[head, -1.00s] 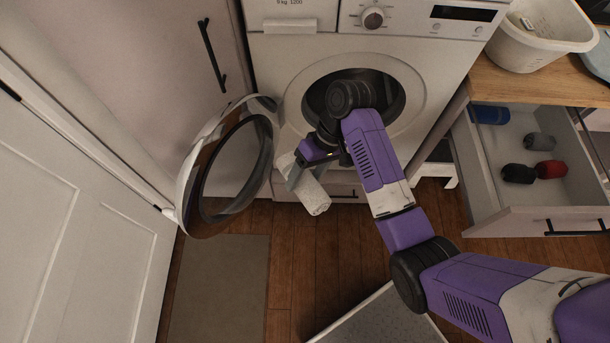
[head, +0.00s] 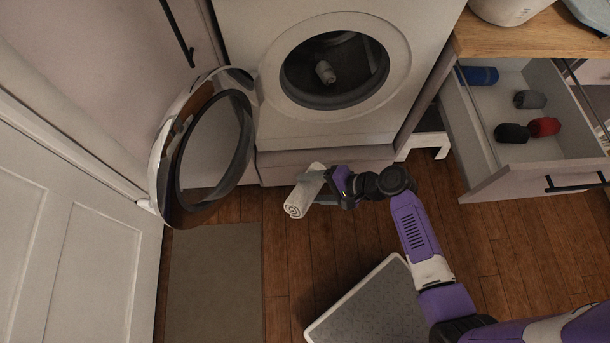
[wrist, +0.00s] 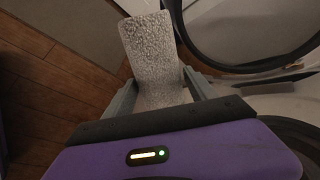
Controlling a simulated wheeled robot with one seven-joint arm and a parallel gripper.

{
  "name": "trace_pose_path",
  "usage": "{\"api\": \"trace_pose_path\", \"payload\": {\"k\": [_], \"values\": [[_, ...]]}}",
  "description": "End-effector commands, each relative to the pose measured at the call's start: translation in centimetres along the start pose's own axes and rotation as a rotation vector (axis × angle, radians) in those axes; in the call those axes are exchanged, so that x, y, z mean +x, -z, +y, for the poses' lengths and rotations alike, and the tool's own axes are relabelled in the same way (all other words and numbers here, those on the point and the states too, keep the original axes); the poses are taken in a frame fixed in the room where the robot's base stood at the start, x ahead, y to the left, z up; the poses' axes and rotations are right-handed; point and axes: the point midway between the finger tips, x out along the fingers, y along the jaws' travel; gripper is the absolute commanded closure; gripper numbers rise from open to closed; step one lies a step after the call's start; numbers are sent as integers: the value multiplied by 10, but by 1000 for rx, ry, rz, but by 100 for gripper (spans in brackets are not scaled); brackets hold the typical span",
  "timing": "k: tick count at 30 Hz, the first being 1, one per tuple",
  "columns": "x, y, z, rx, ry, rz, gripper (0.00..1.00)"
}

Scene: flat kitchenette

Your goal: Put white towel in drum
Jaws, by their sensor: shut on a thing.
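A rolled white towel (head: 303,192) is held in my gripper (head: 318,177), below and in front of the washing machine. In the wrist view the towel (wrist: 153,58) sticks out from between the two grey fingers of my gripper (wrist: 162,95), which are shut on it. The drum (head: 350,65) of the washing machine is open at the front. A small light-coloured rolled item (head: 325,72) lies inside it. The round door (head: 207,145) stands wide open to the left of the opening.
An open drawer (head: 535,150) at the right holds several rolled cloths. A grey-topped white step or box (head: 370,310) stands on the floor in front. A grey mat (head: 212,285) lies at the left. Wooden floor between them is clear.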

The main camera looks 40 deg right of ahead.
Motion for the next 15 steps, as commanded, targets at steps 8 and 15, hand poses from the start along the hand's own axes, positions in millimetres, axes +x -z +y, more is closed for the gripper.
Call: {"api": "trace_pose_path", "payload": {"k": [8,15], "values": [[-27,34,-16,260,213,277,78],[-59,61,-45,409,374,463,78]]}}
